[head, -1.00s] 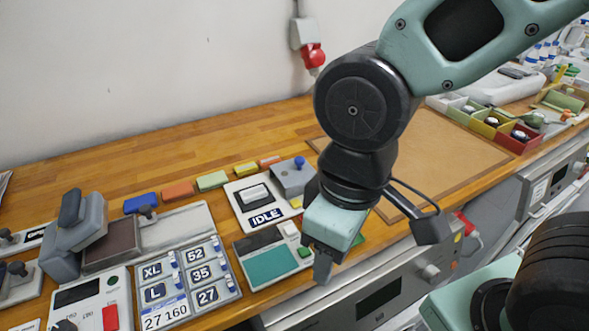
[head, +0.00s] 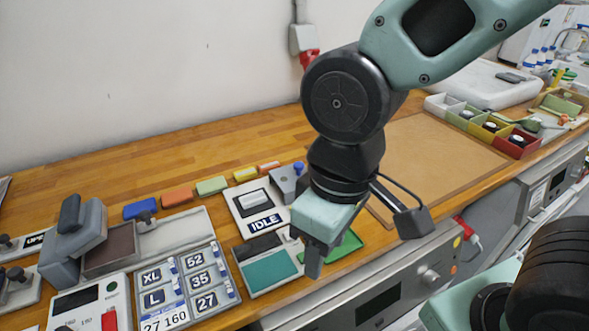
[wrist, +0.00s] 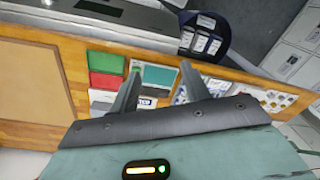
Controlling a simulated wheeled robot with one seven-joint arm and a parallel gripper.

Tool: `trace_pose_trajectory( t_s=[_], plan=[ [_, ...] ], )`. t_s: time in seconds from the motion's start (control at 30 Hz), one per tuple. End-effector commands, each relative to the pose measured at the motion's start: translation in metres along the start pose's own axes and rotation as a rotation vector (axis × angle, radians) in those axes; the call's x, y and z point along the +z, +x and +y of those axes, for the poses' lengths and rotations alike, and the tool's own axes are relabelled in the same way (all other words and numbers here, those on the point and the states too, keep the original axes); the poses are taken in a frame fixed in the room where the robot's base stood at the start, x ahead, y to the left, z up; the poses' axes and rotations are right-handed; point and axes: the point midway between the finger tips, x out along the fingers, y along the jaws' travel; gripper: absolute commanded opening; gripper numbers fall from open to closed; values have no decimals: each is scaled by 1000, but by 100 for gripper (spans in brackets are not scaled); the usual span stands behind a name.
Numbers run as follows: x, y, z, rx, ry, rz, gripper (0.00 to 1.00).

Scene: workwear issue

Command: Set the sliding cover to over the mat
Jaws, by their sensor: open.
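A flat dark brown mat (head: 110,248) lies in a shallow grey frame at the left of the head view. A pale grey plate (head: 180,232) lies to its right, with a dark knob (head: 146,220) near its back-left. A teal panel (head: 268,270) with a dark grey strip (head: 257,247) lies nearer my gripper. I cannot tell for sure which piece is the sliding cover. My gripper (head: 313,262) points down, open and empty, above the front of the bench beside the teal panel. In the wrist view the teal panel (wrist: 158,75) shows between the open fingers (wrist: 157,92).
A green tray (head: 346,250) lies right of my gripper; a red area (wrist: 103,80) adjoins the green in the wrist view. An IDLE panel (head: 262,222), a size-label box (head: 185,285) and a grey block with a handle (head: 75,240) stand close by. The brown board (head: 430,155) is clear.

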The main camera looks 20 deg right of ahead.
Motion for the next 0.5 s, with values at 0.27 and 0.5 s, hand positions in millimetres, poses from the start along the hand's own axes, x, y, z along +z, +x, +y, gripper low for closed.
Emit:
trace_pose_trajectory(
  t_s=[0.27,0.5],
  plan=[
    [-123,-47,76,-36,532,-3,47],
    [-198,-64,192,14,1028,-4,47]
  ],
)
